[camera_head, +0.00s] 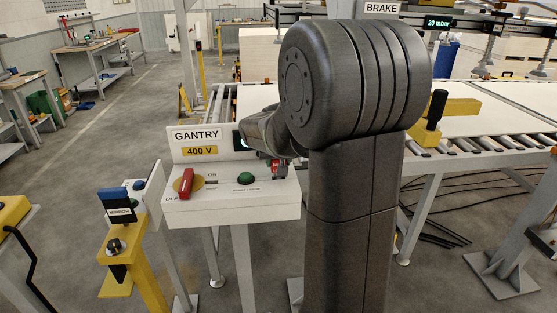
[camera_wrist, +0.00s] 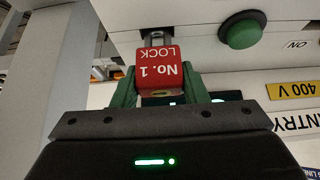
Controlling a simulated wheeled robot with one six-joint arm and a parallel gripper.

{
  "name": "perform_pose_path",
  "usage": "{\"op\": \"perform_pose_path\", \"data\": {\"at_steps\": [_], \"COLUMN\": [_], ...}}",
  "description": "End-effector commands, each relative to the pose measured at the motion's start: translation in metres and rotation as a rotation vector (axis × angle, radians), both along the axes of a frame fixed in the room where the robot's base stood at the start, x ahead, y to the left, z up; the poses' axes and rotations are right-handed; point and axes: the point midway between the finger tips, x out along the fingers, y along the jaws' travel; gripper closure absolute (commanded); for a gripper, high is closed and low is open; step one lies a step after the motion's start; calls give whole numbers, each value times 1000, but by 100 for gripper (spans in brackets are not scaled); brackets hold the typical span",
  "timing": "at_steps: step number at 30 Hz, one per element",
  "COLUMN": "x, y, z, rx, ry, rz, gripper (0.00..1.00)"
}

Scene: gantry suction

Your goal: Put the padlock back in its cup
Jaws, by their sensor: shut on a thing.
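The red padlock (camera_wrist: 158,68), marked "No. 1 LOCK", sits between the green fingers of my gripper (camera_wrist: 160,92) in the wrist view, its lettering upside down. Its grey shackle points toward the white gantry box's face; I cannot tell whether it touches anything there. In the head view the padlock (camera_head: 279,169) shows as a small red patch at the right end of the gantry box (camera_head: 230,207). My arm hides most of my gripper there. I cannot make out the padlock's cup in either view.
The gantry box carries a red switch handle (camera_head: 186,183) on a yellow plate and a green button (camera_head: 246,178). A yellow post (camera_head: 135,265) with a blue-topped tag stands at left. A roller conveyor (camera_head: 480,143) lies at right. Open floor shows behind left.

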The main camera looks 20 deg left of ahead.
Motion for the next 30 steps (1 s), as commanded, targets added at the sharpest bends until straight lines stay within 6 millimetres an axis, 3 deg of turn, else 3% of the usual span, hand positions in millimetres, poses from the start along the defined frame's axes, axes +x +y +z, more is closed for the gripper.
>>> {"op": "perform_pose_path", "data": {"at_steps": [17, 18, 21, 22, 30], "x": [0, 0, 0, 0, 0], "y": [0, 0, 0, 0, 0], "z": [-25, -25, -23, -23, -23], "rx": [1, 1, 1, 1, 0], "ry": [-1, -1, -1, -1, 0], "rz": [0, 0, 0, 0, 0], "gripper": [86, 58, 39, 35, 35]}}
